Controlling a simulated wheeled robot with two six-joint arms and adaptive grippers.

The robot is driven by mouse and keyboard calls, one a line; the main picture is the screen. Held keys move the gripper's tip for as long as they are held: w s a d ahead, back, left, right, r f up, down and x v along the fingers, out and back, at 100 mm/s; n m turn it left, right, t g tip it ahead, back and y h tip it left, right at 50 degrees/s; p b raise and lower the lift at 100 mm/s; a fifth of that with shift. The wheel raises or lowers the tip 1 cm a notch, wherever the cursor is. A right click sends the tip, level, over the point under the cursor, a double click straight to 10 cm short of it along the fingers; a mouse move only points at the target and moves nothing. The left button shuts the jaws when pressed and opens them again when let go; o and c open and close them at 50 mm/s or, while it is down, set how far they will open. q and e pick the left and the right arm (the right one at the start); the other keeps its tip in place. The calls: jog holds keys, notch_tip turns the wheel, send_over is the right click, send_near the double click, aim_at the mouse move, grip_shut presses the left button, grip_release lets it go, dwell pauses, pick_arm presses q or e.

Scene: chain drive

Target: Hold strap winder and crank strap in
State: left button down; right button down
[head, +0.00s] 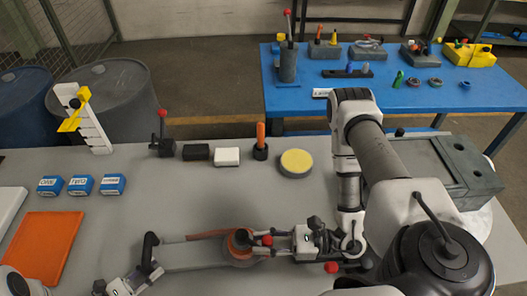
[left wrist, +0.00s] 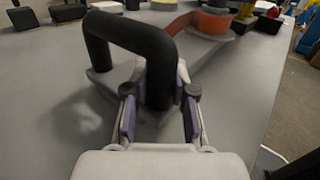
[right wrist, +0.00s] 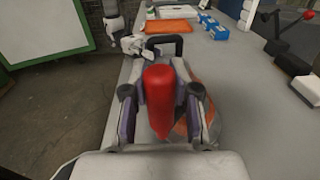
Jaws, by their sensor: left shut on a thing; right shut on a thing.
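The strap winder has a grey base (head: 190,258), a black handle (head: 150,246) at its left end and a drum with orange strap (head: 236,250) at its right. Part of the orange strap (head: 205,235) runs left from the drum. My left gripper (head: 150,272) is shut on the black handle (left wrist: 135,35); its fingers flank the handle's upright post in the left wrist view. My right gripper (head: 275,242) is shut on the red crank knob (head: 267,241), which stands between its fingers in the right wrist view (right wrist: 159,95) and hides part of the drum.
Behind the winder stand a yellow-topped disc (head: 296,162), a white block (head: 227,157), a black block (head: 196,153) and a red-knobbed lever (head: 162,140). Blue boxes (head: 80,185) and an orange panel (head: 45,245) lie at left. A grey case (head: 455,170) is at right.

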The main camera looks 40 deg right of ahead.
jog(key=shift+r, duration=0.1)
dwell(0.3)
jog(key=c, duration=0.9)
grip_release()
jog(key=shift+v, duration=6)
